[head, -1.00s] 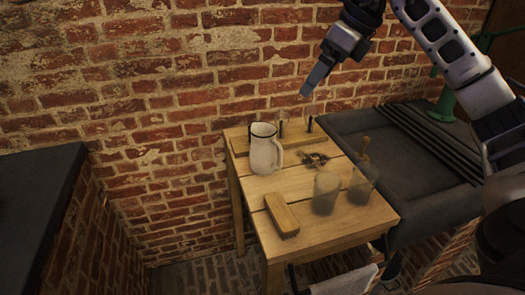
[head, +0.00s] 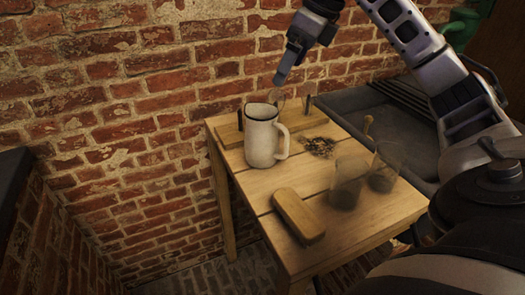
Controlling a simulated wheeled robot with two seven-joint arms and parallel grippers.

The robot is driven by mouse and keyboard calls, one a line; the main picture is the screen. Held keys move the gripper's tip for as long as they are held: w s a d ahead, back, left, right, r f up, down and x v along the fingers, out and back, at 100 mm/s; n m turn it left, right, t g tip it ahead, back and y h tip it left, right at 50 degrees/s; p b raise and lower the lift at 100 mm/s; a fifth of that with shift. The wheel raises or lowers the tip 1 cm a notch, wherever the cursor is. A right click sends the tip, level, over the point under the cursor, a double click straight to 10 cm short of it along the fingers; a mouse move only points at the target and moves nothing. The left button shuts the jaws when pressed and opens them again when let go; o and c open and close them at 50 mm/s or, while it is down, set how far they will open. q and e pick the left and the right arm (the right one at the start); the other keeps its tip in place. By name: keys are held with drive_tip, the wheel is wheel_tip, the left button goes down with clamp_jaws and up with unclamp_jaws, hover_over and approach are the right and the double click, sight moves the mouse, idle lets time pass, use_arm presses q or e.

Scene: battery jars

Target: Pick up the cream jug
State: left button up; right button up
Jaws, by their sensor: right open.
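The cream jug (head: 261,142) stands upright on the small wooden table (head: 232,162), near its back left part, with its handle to the right. My right gripper (head: 277,82) hangs above and slightly right of the jug, apart from it. Its fingers point down and to the left, and they hold nothing. They overlap in this view, so the gap between them hardly shows. My left gripper is out of the picture.
Two dark glass jars (head: 348,182) stand to the right on the table, one with a wooden stick in it. A wooden brush (head: 298,214) lies in front. A pegged board and small dark bits lie behind. A brick wall (head: 120,130) rises close behind the table.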

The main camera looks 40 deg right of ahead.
sight(261, 121)
drive_tip(key=x, duration=1)
drive_tip(key=a+x, duration=0.1)
drive_tip(key=x, duration=0.5)
drive_tip(key=shift+d+r, duration=0.1)
drive_tip(key=c, duration=1.4)
drive_tip(key=shift+r, duration=0.1)
drive_tip(key=shift+c, duration=1.3)
drive_tip(key=shift+r, duration=0.1)
